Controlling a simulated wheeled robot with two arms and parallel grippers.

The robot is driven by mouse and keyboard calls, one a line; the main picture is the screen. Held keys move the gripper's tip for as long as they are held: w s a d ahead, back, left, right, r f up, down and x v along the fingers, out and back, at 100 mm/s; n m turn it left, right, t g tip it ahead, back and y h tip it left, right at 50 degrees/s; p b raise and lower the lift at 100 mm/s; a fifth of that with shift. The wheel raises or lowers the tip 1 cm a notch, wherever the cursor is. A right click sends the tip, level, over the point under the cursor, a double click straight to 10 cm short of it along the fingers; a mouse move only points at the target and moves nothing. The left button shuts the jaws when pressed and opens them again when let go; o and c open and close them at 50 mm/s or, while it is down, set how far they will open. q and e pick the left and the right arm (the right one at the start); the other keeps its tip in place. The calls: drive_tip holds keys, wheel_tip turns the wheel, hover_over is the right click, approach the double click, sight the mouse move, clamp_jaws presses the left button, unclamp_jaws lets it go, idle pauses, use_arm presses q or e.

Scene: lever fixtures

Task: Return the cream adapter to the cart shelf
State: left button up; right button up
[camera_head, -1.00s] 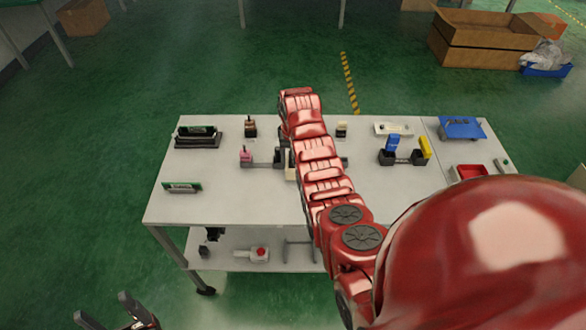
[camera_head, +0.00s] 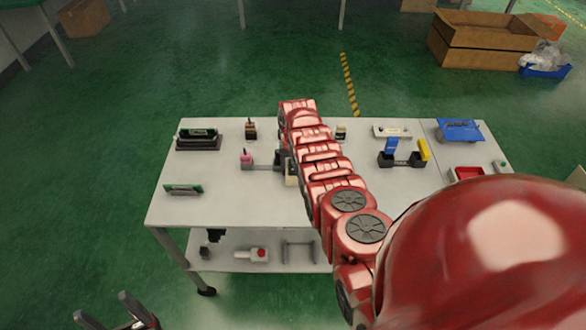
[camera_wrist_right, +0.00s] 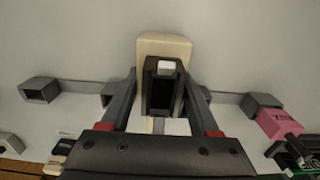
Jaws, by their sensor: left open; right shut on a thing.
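The cream adapter (camera_wrist_right: 165,46) shows in the right wrist view as a pale rounded block behind a dark body. My right gripper (camera_wrist_right: 160,88) is shut on it, with a finger on each side of the dark body. I cannot tell whether the adapter touches the fixture below. The cart shelf (camera_head: 271,241) is the lower grey deck under the tabletop. My left gripper (camera_head: 118,311) is open and empty at the bottom left, off the cart.
A grey fixture (camera_head: 265,167) with a pink block (camera_head: 246,157) lies by the held adapter. The tabletop's left front is mostly clear.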

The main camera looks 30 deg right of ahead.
drive_tip(key=shift+f, duration=0.2)
drive_tip(key=o, duration=1.5)
drive_tip(key=shift+r, duration=0.1)
drive_tip(key=shift+c, duration=0.2)
drive_tip(key=shift+r, duration=0.2)
